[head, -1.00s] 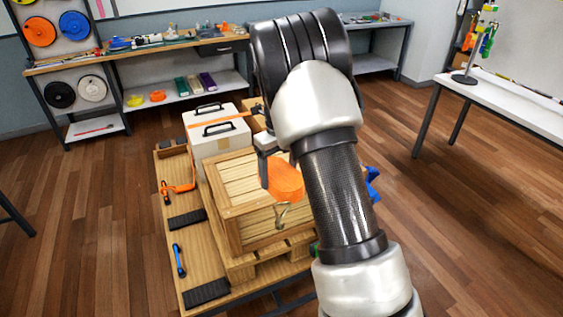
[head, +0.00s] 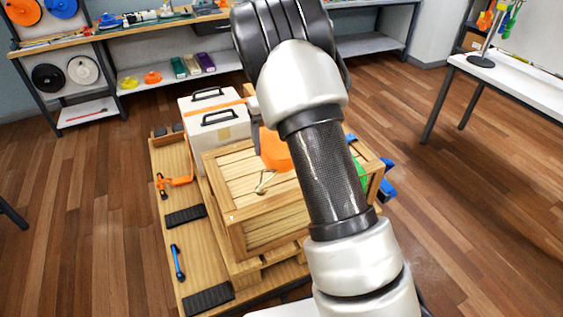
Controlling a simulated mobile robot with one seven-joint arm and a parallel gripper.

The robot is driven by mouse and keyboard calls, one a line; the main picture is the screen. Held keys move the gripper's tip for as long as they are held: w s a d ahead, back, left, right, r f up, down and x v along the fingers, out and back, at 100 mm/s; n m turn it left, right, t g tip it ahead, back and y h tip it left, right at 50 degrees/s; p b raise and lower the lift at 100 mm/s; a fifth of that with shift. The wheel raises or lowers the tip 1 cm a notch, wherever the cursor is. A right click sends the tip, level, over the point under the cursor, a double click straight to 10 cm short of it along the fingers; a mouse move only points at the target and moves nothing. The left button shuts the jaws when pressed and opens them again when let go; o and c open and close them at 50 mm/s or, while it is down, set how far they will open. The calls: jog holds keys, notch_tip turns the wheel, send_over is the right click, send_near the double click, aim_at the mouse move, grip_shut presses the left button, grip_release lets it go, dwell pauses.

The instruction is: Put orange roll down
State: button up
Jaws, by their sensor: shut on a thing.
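The orange roll (head: 275,150) shows in the head view over the back part of the wooden crate's top (head: 232,165). A hook (head: 264,184) on a thin loose end shows just below the roll, in front of the crate's slats. My gripper (head: 257,138) is shut on the orange roll at its left side. My arm hides the rest of the gripper and the right side of the roll. I cannot tell whether the roll touches the crate lid.
White cases (head: 215,128) with black handles stand behind the crate, with an orange strap across them. An orange ratchet (head: 172,182) and a blue-handled tool (head: 177,262) lie on the wooden deck at left. Green and blue items show at the crate's right.

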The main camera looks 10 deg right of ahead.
jog(key=shift+w+f, duration=0.1)
jog(key=shift+f, duration=3.4)
jog(key=shift+f, duration=0.1)
jog(key=o, duration=1.5)
jog(key=shift+f, duration=0.1)
jog(key=shift+c, duration=0.2)
